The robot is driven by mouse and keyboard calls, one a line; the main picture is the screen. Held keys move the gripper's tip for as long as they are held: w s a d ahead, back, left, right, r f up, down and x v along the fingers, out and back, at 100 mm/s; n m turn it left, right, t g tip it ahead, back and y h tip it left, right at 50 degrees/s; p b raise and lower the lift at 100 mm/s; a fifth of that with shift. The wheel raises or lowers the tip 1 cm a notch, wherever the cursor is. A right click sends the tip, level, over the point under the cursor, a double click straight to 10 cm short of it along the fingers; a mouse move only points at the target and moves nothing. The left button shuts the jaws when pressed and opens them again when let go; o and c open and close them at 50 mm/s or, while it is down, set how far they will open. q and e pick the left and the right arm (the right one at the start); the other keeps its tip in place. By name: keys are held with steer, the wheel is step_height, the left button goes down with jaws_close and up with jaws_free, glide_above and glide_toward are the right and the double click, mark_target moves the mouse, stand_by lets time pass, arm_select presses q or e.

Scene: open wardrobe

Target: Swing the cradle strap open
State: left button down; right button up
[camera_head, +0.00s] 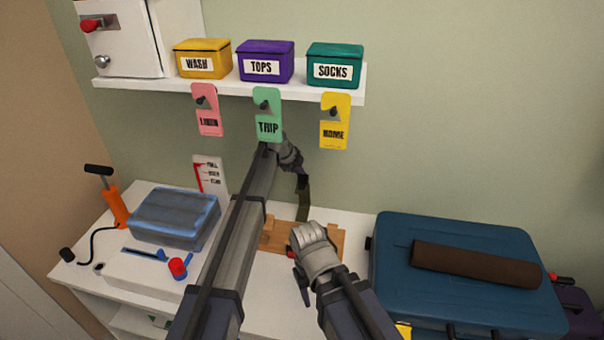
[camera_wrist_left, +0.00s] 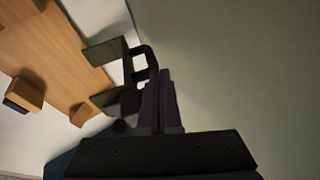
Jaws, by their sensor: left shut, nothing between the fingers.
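The wooden cradle (camera_head: 272,237) lies on the white counter, partly hidden behind my arms. A dark green strap (camera_head: 303,206) rises from its back part. In the left wrist view the strap (camera_wrist_left: 107,53) shows beside the wooden board (camera_wrist_left: 45,50), with a dark open loop (camera_wrist_left: 145,62) at its end. My left gripper (camera_head: 303,181) is shut and empty at the top of the strap. In the left wrist view its fingers (camera_wrist_left: 162,82) lie right beside the loop; I cannot tell whether they touch.
A blue suitcase (camera_head: 405,285) with a brown roll (camera_head: 475,265) stands at right. A blue packed bag (camera_head: 172,218) and an orange pump (camera_head: 112,205) are at left. Hanging tags, including a green TRIP tag (camera_head: 268,125), hang below the shelf (camera_head: 215,86) close above my left wrist.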

arm_select(q)
steer(key=p+v, duration=0.5)
steer(key=v, duration=0.2)
steer(key=shift+p, duration=0.3)
steer(key=s+a+f+n+g+y, duration=0.1)
steer(key=s+a+n+y, duration=0.1)
steer(key=s+a+n, duration=0.8)
steer(key=s+a+f+n+g+y, duration=0.1)
steer(key=s+a+n, duration=0.35)
steer(key=s, duration=1.15)
steer(key=s+a+f+n+g+y, duration=0.15)
steer(key=s+a+n, duration=0.35)
steer(key=s+n, duration=0.6)
steer(key=s+d+m+y, duration=0.1)
steer(key=s+d+m, duration=0.5)
steer(key=d, duration=0.5)
steer(key=shift+s+d+r+g, duration=0.25)
steer(key=shift+s+r+g, duration=0.1)
steer(key=shift+g, duration=0.1)
steer(key=shift+y, duration=0.25)
